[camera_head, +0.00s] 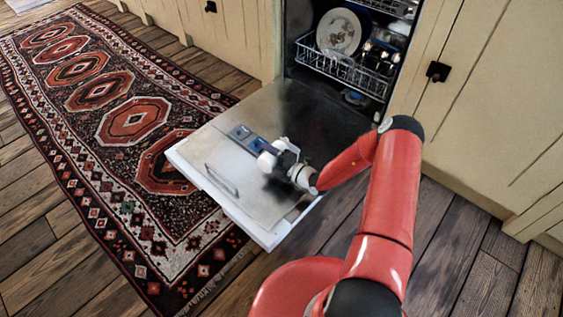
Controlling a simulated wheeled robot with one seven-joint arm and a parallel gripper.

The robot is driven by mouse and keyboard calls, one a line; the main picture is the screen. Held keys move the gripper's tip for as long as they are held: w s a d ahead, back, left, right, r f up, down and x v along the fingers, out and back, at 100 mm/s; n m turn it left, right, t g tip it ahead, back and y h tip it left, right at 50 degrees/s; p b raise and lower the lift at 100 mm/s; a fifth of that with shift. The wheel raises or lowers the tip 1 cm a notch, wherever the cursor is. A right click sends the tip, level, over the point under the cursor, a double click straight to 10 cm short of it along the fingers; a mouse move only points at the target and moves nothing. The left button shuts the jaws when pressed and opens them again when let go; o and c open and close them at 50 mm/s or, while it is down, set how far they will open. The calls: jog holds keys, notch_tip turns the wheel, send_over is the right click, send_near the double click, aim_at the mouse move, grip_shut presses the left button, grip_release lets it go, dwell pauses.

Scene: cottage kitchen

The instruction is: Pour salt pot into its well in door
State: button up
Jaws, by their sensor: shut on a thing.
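The dishwasher door (215,165) is folded down flat, with its metal inner face up. A grey and blue dispenser panel (241,134) is set in that face, left of my gripper. My gripper (277,153) is low over the door and shut on a small whitish thing, which I take to be the salt pot (266,161). The pot is beside the panel's near right end. It is too small to tell its tilt or whether anything flows from it. The opening of the well cannot be made out, and my gripper hides part of the pot.
Inside the dishwasher, a rack (345,72) holds a plate (339,32) and other dishes. A handle (221,180) lies near the door's outer edge. Cream cabinets (490,90) flank the opening. A patterned rug (110,130) covers the floor at left.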

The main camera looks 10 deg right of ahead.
jog(key=shift+d+f, duration=0.1)
dwell(0.3)
jog(key=shift+w+d+r+m+p, duration=0.2)
jog(key=shift+r+m, duration=0.05)
jog(key=shift+m, duration=0.4)
jog(key=shift+w+d+r+m+p, duration=0.15)
jog(key=shift+w+r+m+p, duration=0.1)
jog(key=shift+m, duration=0.4)
dwell(2.2)
jog(key=n, duration=0.1)
jog(key=a+n, duration=0.1)
jog(key=s+n, duration=0.1)
jog(key=shift+a+f+b, duration=0.15)
jog(key=shift+f+b, duration=0.1)
jog(key=shift+b, duration=0.05)
jog(key=shift+s+a+f+n+b, duration=0.1)
jog(key=shift+f+n+b, duration=0.1)
jog(key=shift+n, duration=0.25)
jog(key=shift+s+f+n+b, duration=0.1)
jog(key=shift+n+b, duration=0.1)
jog(key=shift+n, duration=0.25)
jog(key=shift+r, duration=0.1)
